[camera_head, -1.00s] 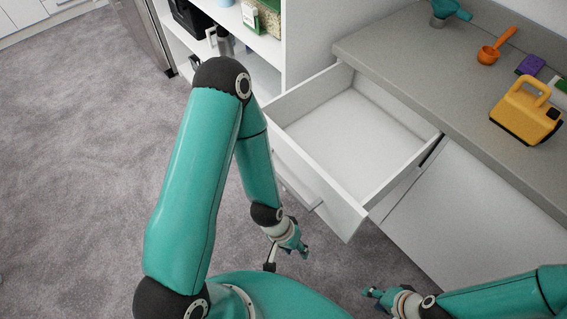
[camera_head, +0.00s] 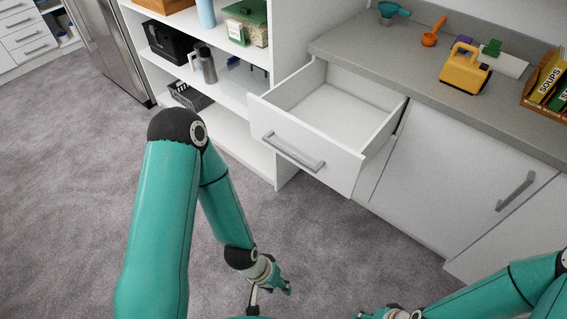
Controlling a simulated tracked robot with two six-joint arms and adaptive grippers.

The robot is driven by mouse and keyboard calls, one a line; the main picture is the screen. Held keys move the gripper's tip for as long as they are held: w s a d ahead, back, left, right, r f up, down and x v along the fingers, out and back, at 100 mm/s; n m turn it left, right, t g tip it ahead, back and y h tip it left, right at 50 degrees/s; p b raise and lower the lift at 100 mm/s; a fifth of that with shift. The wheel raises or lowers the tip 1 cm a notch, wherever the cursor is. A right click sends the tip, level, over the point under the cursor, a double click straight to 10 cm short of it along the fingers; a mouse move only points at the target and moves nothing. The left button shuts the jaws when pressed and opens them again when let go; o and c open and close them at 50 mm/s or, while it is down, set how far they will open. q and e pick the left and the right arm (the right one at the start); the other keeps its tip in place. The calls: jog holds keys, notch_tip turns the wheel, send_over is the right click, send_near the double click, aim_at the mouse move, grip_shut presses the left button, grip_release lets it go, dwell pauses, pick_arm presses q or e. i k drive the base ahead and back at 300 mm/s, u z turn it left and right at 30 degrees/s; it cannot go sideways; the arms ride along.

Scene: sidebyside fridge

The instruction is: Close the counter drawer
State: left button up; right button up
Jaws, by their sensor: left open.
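The white counter drawer (camera_head: 316,148) stands pulled out from under the grey countertop (camera_head: 350,50), and its inside looks empty. Its bar handle (camera_head: 292,152) is on the front panel. My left gripper (camera_head: 285,289) is open and empty, low in front of the drawer and apart from it. My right gripper (camera_head: 362,313) is at the bottom edge of the view, partly cut off, and its jaws are too small to read. Neither gripper touches the drawer.
A white shelf unit (camera_head: 283,75) stands left of the drawer. A closed cabinet door (camera_head: 440,190) is to the right below the counter. Grey carpet lies open at left.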

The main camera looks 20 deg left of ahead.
aim_at(328, 119)
jog(key=z, duration=0.65)
jog(key=i, duration=0.7)
jog(key=u, duration=1.55)
